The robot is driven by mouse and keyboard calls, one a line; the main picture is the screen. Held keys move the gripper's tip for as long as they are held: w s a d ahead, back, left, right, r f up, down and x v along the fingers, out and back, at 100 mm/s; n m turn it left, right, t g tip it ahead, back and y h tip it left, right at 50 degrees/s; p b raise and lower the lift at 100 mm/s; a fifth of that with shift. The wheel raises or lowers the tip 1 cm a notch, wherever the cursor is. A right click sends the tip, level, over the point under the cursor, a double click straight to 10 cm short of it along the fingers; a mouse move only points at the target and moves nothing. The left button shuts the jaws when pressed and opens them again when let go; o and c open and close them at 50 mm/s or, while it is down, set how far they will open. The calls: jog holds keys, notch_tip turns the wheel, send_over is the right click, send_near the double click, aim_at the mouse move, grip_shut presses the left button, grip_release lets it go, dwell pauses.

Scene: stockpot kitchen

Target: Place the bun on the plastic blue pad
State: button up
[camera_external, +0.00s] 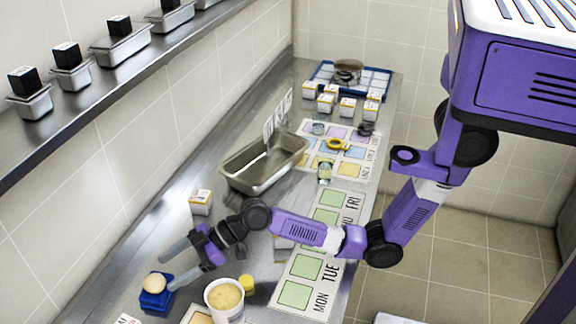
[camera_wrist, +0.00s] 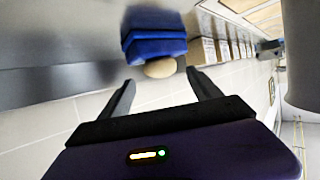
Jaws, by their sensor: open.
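The bun (camera_external: 155,281) is a small pale round thing. In the external view it rests on top of the blue pad (camera_external: 154,301), a blue block-like piece at the left front of the steel counter. In the wrist view, which is turned over, the bun (camera_wrist: 160,68) touches the blue pad (camera_wrist: 153,42). My gripper (camera_external: 167,272) is open and empty, its fingers pointing left just beside the bun. In the wrist view the bun appears between and beyond the fingertips of my gripper (camera_wrist: 160,76), with a gap at each side.
A white tub of yellowish food (camera_external: 225,297) and a yellow lid or cup (camera_external: 246,283) stand right of the gripper. A white carton (camera_external: 200,202) and a steel pan (camera_external: 262,165) are farther back. A day-labelled mat (camera_external: 305,267) lies along the right edge.

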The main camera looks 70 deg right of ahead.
jog(key=v, duration=0.7)
jog(key=shift+s+d+b, duration=0.2)
jog(key=shift+s+b, duration=0.05)
jog(key=shift+b, duration=0.05)
jog(key=shift+r, duration=0.15)
